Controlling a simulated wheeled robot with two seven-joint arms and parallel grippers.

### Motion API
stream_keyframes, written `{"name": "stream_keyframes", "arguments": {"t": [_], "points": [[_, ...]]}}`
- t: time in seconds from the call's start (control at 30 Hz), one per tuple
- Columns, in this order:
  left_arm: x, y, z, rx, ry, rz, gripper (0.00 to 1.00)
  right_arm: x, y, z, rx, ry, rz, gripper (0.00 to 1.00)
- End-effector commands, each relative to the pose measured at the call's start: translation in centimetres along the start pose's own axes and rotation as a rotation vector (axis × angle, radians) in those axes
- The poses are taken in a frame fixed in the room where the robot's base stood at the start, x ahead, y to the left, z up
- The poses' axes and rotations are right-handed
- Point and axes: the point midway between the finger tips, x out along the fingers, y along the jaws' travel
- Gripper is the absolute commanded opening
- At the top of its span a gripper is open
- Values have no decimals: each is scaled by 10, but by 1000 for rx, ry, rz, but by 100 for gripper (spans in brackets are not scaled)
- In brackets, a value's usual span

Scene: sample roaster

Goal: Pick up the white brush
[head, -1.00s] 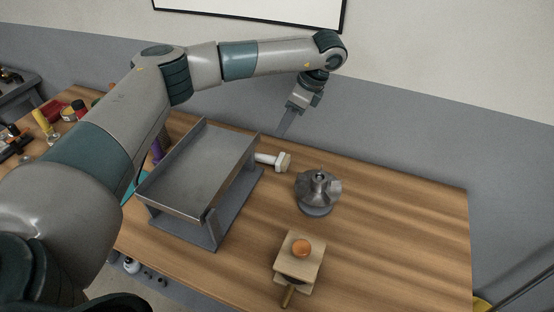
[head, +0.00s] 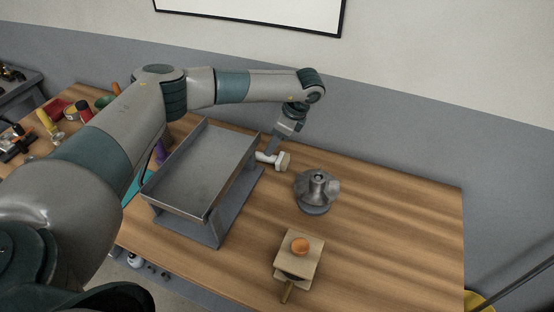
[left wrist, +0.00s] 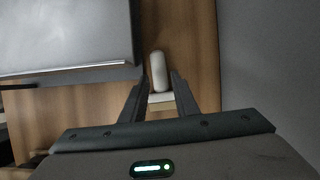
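The white brush (head: 271,159) lies on the wooden table just right of the metal tray, its pale block end towards the right. My left gripper (head: 270,153) reaches down to it from behind, at the handle. In the left wrist view the brush (left wrist: 159,72) shows between the two fingers of my left gripper (left wrist: 158,85). The fingers are apart, one on each side of the brush, with a gap visible. The lower part of the brush, a pale block, shows between the finger bases. My right gripper is not in view.
The raised metal tray (head: 203,170) on its grey stand is close on the left of the brush. A metal cone-shaped part (head: 317,188) stands to the right. The right of the table is clear.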

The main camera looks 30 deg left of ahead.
Motion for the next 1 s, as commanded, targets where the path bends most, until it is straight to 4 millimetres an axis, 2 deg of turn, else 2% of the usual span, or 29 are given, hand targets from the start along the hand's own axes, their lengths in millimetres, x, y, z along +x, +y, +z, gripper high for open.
{"name": "stream_keyframes", "arguments": {"t": [0.27, 0.47, 0.7, 1.0], "points": [[6, 1, -1, 0, -1, 3, 28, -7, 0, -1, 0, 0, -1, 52], [26, 3, -5, 0, -1, 4, 28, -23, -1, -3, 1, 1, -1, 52], [50, 2, -6, -1, 0, 1, 28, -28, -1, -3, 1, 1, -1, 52], [52, 2, -7, 0, 1, 0, 28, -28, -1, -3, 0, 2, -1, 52]]}}
